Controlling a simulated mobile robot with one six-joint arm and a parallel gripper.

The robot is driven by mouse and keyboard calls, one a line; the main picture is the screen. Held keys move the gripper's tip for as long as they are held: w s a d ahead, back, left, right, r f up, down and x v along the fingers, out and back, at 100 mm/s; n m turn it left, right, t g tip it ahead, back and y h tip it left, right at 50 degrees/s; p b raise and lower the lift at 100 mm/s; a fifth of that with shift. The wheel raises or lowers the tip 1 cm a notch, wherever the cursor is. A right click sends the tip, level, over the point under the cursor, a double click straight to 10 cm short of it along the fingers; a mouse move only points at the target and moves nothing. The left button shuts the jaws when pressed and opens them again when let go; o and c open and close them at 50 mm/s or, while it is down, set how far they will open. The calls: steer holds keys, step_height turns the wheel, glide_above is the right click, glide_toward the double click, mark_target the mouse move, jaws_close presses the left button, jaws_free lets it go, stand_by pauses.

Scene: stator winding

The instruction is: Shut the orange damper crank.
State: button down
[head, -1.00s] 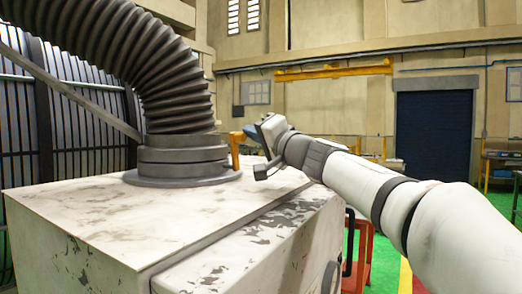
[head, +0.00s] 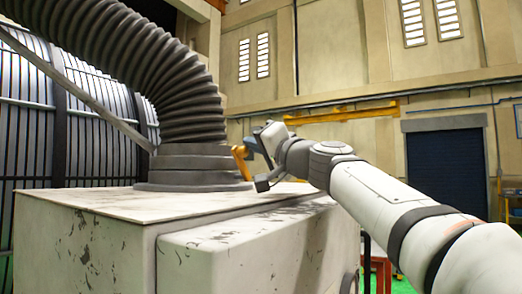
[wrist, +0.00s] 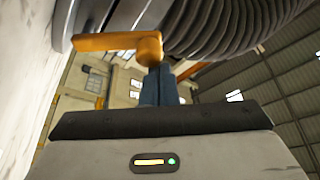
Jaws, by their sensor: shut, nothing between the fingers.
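The orange damper crank (head: 242,161) sits at the right side of the dark duct collar (head: 190,163), on top of the white cabinet. In the wrist view the crank (wrist: 118,42) shows as a flat arm reaching left from a rounded end. My gripper (head: 251,145) is at the crank's right side in the head view. In the wrist view its blue-grey fingers (wrist: 159,84) are together, with their tips right at the crank's rounded end. I cannot tell whether they touch it. The fingers hold nothing.
A ribbed dark hose (head: 150,65) rises from the collar and bends left. The white cabinet top (head: 100,203) is bare in front of the collar. A slatted dark wall (head: 75,120) stands at the left. A red stand (head: 376,275) is below right.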

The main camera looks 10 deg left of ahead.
stand_by(0.6)
step_height(320, 180, up, 4)
steer(key=w+p, duration=0.1)
steer(key=p, duration=0.2)
steer(key=w+d+f+b+v, duration=0.1)
steer(key=b+v, duration=0.3)
steer(key=v, duration=0.6)
steer(key=shift+w+b, duration=0.3)
steer(key=shift+d+f, duration=0.1)
steer(key=shift+f, duration=0.1)
